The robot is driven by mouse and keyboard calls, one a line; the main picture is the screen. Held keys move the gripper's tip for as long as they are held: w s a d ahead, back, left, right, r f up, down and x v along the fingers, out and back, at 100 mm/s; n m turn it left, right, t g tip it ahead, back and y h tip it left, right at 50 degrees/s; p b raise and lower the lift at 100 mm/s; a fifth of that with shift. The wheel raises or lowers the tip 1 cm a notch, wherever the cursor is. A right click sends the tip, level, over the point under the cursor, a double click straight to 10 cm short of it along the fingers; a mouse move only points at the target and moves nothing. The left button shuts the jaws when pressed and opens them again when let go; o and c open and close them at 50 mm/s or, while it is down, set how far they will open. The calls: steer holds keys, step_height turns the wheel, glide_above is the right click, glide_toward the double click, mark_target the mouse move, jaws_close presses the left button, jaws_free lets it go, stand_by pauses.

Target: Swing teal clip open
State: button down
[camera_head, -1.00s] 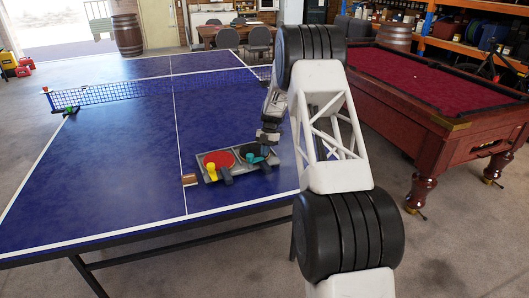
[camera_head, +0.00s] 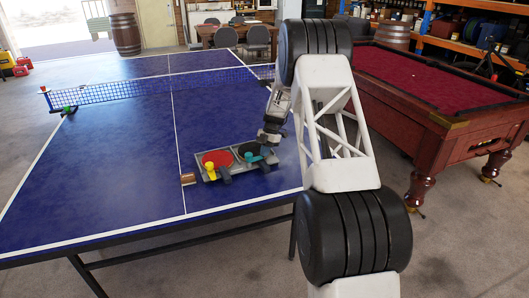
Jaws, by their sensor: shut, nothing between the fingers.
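The teal clip (camera_head: 251,157) is on the grey paddle holder (camera_head: 208,174) on the blue table, over the right-hand, dark paddle (camera_head: 243,147). A yellow clip (camera_head: 210,168) is at the red paddle (camera_head: 218,157) on the left of the same holder. My gripper (camera_head: 264,149) points down just right of the teal clip, with its fingers shut and empty. Whether its fingertips touch the clip is too small to tell. My gripper and wrist cover part of the holder's right end.
A small brown block (camera_head: 188,179) lies at the holder's left end. The net (camera_head: 150,87) crosses the table behind, with a small green item (camera_head: 69,110) near its left end. A pool table (camera_head: 440,95) stands to the right. The blue table's left side is clear.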

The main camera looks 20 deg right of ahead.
mark_target(265, 162)
steer(key=shift+s+m, duration=0.45)
steer(key=shift+m, duration=0.05)
steer(key=shift+s, duration=0.5)
steer(key=shift+s+m+t, duration=0.5)
steer(key=shift+s+m, duration=0.2)
steer(key=shift+m, duration=0.3)
steer(key=shift+s+a+m+y, duration=0.15)
steer(key=shift+s+m+y, duration=0.2)
steer(key=shift+m, duration=0.25)
steer(key=shift+w, duration=0.15)
steer(key=shift+w+a, duration=0.25)
steer(key=shift+w, duration=0.15)
steer(key=shift+w+a+f, duration=0.1)
steer(key=shift+w, duration=0.05)
steer(key=shift+f, duration=0.1)
stand_by(0.4)
